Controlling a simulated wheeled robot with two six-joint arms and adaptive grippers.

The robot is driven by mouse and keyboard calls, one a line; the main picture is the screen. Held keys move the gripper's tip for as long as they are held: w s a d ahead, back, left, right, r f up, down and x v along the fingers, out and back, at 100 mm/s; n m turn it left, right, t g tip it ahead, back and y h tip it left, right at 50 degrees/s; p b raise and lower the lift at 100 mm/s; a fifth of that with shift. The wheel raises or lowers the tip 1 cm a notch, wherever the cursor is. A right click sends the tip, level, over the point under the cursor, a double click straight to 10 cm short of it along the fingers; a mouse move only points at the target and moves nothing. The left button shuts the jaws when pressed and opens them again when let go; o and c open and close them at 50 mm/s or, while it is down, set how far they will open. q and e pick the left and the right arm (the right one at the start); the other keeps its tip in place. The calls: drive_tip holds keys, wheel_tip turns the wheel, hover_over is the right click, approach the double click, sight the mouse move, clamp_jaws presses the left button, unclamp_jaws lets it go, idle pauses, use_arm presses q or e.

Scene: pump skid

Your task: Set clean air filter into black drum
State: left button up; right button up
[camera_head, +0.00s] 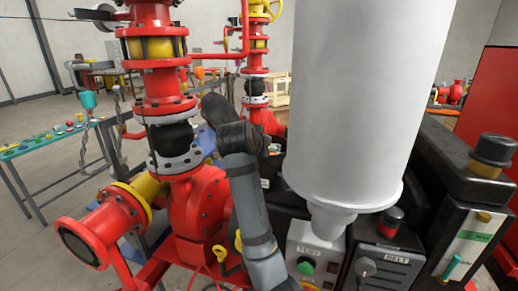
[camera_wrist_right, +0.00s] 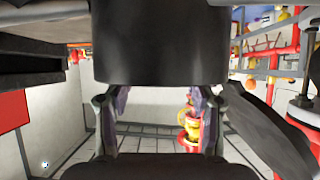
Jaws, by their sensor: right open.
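In the head view, a large smooth white cylinder (camera_head: 355,90) fills the upper middle, very close, narrowing to a short neck at its lower end. I cannot tell whether it is the clean air filter. I cannot make out the black drum for certain. My grey arm link (camera_head: 250,200) rises left of the cylinder; no gripper shows in this view. In the right wrist view, my right gripper (camera_wrist_right: 158,105) is open, with its two fingers apart. A dark rounded block (camera_wrist_right: 160,45) crosses the top; I cannot tell whether it belongs to the gripper. No filter shows between the fingers.
A red pump with stacked flanged pipes (camera_head: 165,90) stands at left. Black machinery (camera_head: 445,150) is at right. A table with small items (camera_head: 50,138) stands far left.

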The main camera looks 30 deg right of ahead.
drive_tip(key=b+v, duration=0.6)
drive_tip(key=v, duration=0.4)
drive_tip(key=shift+b, duration=0.3)
drive_tip(key=shift+w+d+f, duration=0.1)
drive_tip(key=shift+d+f, duration=0.05)
drive_tip(key=shift+f, duration=0.05)
